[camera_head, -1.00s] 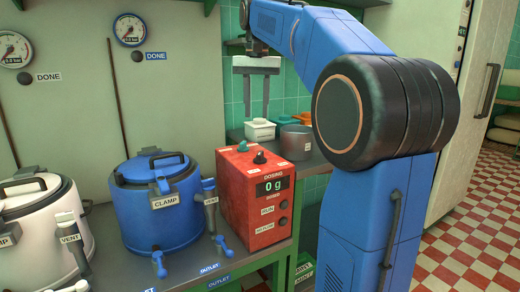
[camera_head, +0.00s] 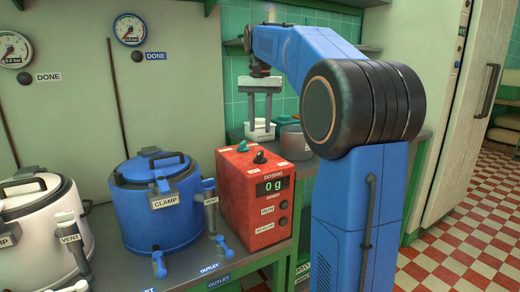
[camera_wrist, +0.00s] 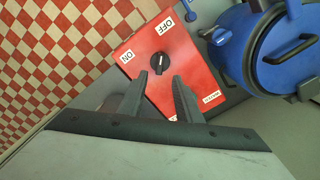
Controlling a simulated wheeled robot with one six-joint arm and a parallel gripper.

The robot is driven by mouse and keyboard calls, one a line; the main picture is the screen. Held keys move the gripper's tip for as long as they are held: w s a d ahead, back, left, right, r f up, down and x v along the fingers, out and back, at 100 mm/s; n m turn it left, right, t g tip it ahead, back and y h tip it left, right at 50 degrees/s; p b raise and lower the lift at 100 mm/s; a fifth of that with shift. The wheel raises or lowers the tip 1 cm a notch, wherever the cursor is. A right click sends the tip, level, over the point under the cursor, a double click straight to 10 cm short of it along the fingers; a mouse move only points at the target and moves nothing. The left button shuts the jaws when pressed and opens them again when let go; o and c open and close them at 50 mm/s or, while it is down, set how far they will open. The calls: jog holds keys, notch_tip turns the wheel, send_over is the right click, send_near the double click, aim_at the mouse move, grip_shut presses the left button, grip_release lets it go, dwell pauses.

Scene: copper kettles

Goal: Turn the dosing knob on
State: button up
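The dosing box (camera_head: 252,205) is red and stands on the bench; its display (camera_head: 270,187) reads 0 g. A black knob (camera_head: 259,157) sits on its top face. In the wrist view, the black knob (camera_wrist: 160,63) lies between the ON label (camera_wrist: 126,56) and the OFF label (camera_wrist: 164,27); I cannot tell its exact setting. A greenish knob (camera_head: 242,146) is farther back on the box. My gripper (camera_head: 260,128) is open and empty, pointing down above the box. In the wrist view, its fingertips (camera_wrist: 159,78) appear just short of the black knob, apart from it.
A blue kettle (camera_head: 158,212) with clamp and vent stands left of the box, and a white kettle (camera_head: 40,215) farther left. Checkered floor (camera_head: 455,235) is open at right.

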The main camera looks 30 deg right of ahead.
aim_at(260, 153)
notch_tip(260, 153, down, 9)
jog(key=shift+r, duration=0.1)
dwell(0.3)
grip_shut()
